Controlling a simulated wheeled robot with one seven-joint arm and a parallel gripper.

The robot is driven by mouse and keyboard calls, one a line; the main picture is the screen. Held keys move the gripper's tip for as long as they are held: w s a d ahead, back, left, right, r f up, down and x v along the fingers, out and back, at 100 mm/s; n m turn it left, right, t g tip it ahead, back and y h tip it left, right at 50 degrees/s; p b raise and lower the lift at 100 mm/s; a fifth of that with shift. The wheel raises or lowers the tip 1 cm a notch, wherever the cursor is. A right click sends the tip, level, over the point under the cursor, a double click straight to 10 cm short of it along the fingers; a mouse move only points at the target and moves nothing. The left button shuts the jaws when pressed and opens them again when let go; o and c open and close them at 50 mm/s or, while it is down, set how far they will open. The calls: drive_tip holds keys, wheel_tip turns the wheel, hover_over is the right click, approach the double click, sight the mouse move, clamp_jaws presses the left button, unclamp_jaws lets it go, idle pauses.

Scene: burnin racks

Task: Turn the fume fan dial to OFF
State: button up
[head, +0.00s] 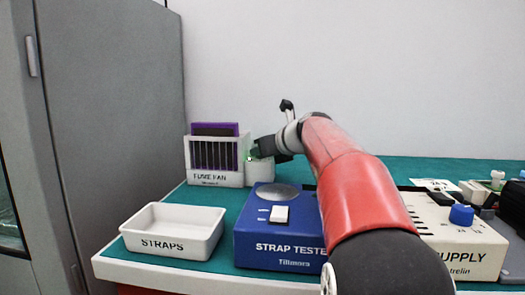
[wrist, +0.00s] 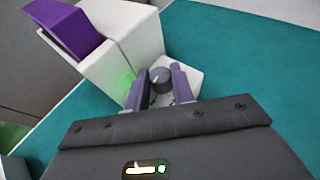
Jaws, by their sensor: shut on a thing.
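The fume fan (head: 214,162) is a white slotted box with a purple panel at the back left of the bench. It also shows in the wrist view (wrist: 130,48). Its dial (wrist: 160,75) is a grey round knob on the low white part at the box's side. My gripper (wrist: 160,84) is shut on the dial, one finger on each side of it. In the head view my gripper (head: 255,152) reaches the fan from the right and hides the dial. A green glow shows on the box beside the dial. The OFF mark cannot be read.
A white STRAPS tray (head: 172,232) and a blue strap tester (head: 278,245) stand in front of the fan. A beige power supply (head: 455,240) with a blue knob is at the right. A grey cabinet (head: 110,100) stands at the left.

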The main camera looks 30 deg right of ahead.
drive_tip(key=n+y, duration=0.1)
drive_tip(key=n+y+p, duration=0.1)
drive_tip(key=y+p, duration=0.1)
drive_tip(key=shift+d+r+n+g, duration=0.15)
drive_tip(key=shift+d+n+g, duration=0.1)
drive_tip(key=shift+n+g, duration=0.15)
drive_tip(key=shift+w+d+n+g+y+p, duration=0.1)
drive_tip(key=shift+n+g+y+p, duration=0.4)
drive_tip(key=shift+n+y+p, duration=0.45)
drive_tip(key=shift+y, duration=0.25)
drive_tip(key=o, duration=0.7)
drive_tip(key=v, duration=0.7)
drive_tip(key=shift+s+d, duration=0.25)
drive_tip(key=shift+s, duration=0.05)
